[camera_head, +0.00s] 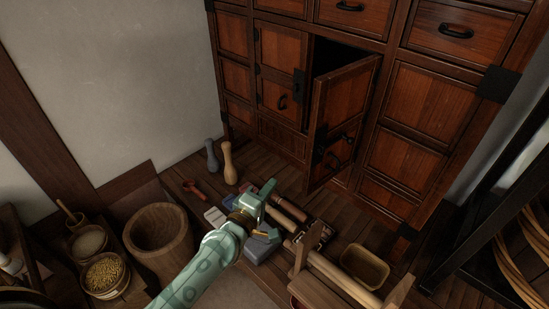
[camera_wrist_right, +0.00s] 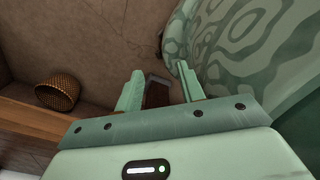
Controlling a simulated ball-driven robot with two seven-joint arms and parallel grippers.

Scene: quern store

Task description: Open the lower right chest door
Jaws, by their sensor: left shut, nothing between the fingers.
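The chest (camera_head: 405,150) is reddish-brown wood with black fittings. Its lower right door (camera_head: 345,105) stands ajar in the head view, swung outward, with a dark gap (camera_head: 325,52) behind its top left. The lower left door (camera_head: 283,72) is closed. My left gripper (camera_head: 268,190) is shut and empty, in front of the chest and to the left of the open door, apart from it in the picture. My right gripper (camera_wrist_right: 160,88) is open in the right wrist view, its fingers apart with nothing held. The chest is not in that view.
Two pestles (camera_head: 228,163) (camera_head: 211,155) stand near the wall. A wooden mortar (camera_head: 160,240) and grain bowls are at left. A wooden tray (camera_head: 364,268) is at right. The wrist view shows a woven basket (camera_wrist_right: 57,92).

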